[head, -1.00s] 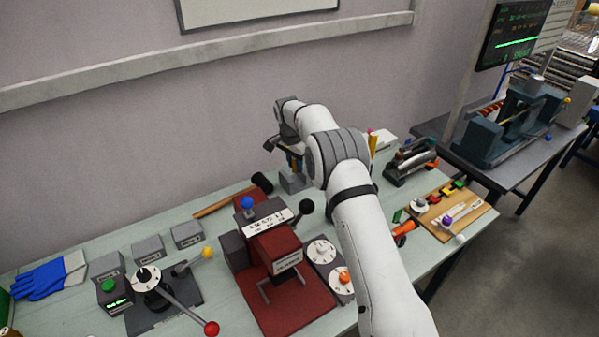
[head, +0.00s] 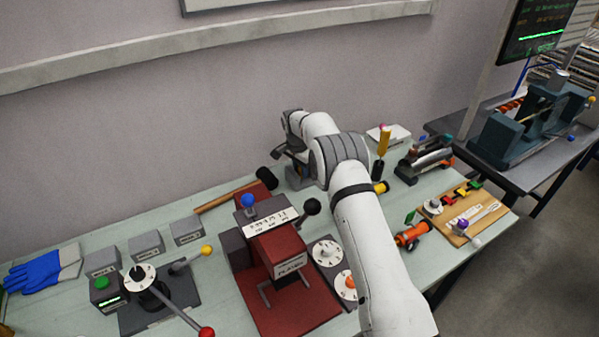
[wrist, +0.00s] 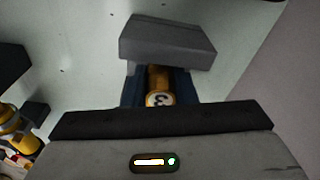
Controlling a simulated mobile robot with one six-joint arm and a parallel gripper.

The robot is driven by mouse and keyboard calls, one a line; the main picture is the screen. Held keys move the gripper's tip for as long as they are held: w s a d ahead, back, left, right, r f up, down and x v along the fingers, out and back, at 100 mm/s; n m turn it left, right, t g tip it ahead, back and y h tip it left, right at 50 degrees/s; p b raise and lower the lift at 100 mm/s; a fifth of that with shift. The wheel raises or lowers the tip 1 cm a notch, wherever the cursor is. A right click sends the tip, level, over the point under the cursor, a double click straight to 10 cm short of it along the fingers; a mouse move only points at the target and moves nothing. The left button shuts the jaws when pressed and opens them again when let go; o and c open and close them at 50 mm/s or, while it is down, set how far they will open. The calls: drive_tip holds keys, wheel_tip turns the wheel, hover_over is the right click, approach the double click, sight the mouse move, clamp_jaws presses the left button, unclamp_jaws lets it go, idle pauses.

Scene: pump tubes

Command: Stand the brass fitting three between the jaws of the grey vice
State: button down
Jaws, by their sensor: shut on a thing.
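The brass fitting three (wrist: 159,78) shows in the wrist view with a round label reading 3. It sits between the dark blue fingers of my gripper (wrist: 158,88), which is shut on it. A grey block, which looks like the grey vice (wrist: 168,42), lies just beyond the fitting and hides its far end. I cannot tell whether the fitting is between the jaws or touching them. In the head view the vice (head: 298,181) stands near the wall at the back of the bench, with my gripper (head: 290,160) right over it. The fitting is hidden there.
A hammer (head: 225,202) lies left of the vice, by a red press (head: 275,245). A yellow-handled tool (head: 383,140) stands to the right. An orange tool (head: 411,234) and a wooden board (head: 465,215) lie at the bench's right. Brass-coloured parts (wrist: 22,135) show at the wrist view's left.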

drive_tip(key=shift+f, duration=0.25)
drive_tip(key=c, duration=1.2)
unclamp_jaws()
drive_tip(key=shift+o, duration=0.2)
